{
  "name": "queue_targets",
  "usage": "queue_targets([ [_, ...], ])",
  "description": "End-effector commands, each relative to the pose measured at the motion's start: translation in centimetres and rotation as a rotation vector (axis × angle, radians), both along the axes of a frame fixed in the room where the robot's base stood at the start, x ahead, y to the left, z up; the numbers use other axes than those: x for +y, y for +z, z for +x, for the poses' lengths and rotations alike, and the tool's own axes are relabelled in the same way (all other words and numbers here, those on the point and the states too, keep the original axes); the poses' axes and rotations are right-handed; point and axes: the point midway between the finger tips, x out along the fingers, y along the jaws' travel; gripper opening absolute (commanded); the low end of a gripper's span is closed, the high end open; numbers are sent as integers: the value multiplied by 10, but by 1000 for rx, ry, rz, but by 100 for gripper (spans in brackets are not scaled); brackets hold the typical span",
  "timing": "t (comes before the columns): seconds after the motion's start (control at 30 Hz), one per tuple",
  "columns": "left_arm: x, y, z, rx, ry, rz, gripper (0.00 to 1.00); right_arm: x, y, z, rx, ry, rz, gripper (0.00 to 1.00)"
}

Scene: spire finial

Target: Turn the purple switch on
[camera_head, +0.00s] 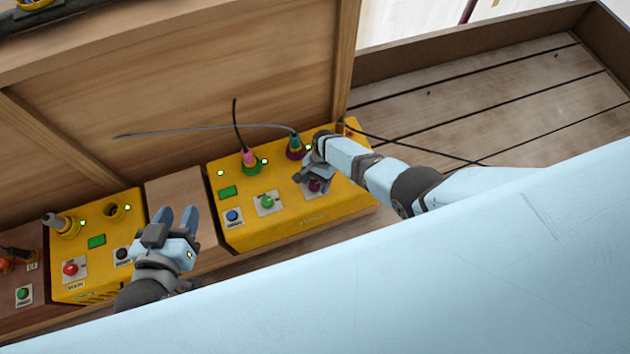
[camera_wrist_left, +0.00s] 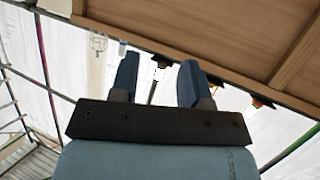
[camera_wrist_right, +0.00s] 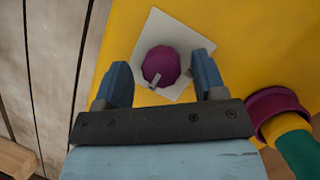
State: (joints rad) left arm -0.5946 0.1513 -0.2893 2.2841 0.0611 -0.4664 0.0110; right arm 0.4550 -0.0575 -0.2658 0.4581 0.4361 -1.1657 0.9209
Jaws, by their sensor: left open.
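The purple switch (camera_head: 315,187) is a round knob on the front right of a yellow box, partly hidden by my right gripper in the head view. In the right wrist view the purple switch (camera_wrist_right: 161,65) sits on a white square plate (camera_wrist_right: 178,32), with a pale pointer mark at its lower edge. My right gripper (camera_head: 308,178) is open, with its fingers on either side of the knob in its wrist view and a visible gap on both sides. My left gripper (camera_head: 176,216) is open and empty, left of this box.
The yellow box (camera_head: 290,215) also carries a green knob (camera_head: 267,202), a blue knob (camera_head: 233,216) and plugs with cables. A second yellow box (camera_head: 100,262) with a red knob (camera_head: 70,269) stands at left. A wooden panel (camera_head: 200,90) rises behind.

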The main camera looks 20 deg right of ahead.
Motion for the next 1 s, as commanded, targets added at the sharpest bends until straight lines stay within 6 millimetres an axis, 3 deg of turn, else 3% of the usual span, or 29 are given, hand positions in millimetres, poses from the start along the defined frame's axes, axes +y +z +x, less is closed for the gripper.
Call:
queue_targets([
  [0.23, -1, 1, -1, 2, 0, -2, 43, 1, 2, 0, 0, 0, 2, 64],
  [0.37, 0, 5, -2, 16, -2, 10, 43, -2, 14, 3, -1, 0, 2, 64],
  [0.43, 3, 5, -3, 38, 1, 28, 43, -4, 26, 7, -2, 0, 3, 64],
  [0.53, 12, -14, -14, 119, 16, 64, 43, -10, 48, 13, -3, -1, 3, 64],
  [0.8, 16, -3, -12, 130, 22, 94, 43, -27, 102, 29, -2, 0, 1, 64],
  [1.0, 19, -9, -13, 149, 26, 111, 43, -35, 123, 36, 0, 1, 1, 64],
])
